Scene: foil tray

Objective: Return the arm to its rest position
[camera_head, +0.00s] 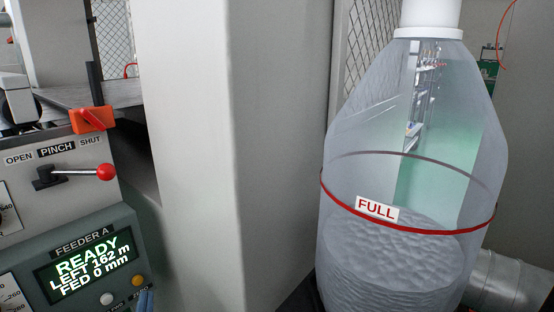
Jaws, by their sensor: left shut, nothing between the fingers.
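The blue tips (146,301) at the bottom edge, just below the yellow button, look like my left gripper, shut and empty. Only a small part of it shows, and the rest of that arm is out of the picture. I cannot tell whether the tips touch the panel. My right gripper is not in view.
The feeder panel (95,222) stands at left, its screen (92,263) reading READY, LEFT 162 m, FED 0 mm. The red-knobbed pinch lever (106,172) points right, towards SHUT. A grey column (235,150) separates it from a clear container (410,130) labelled FULL.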

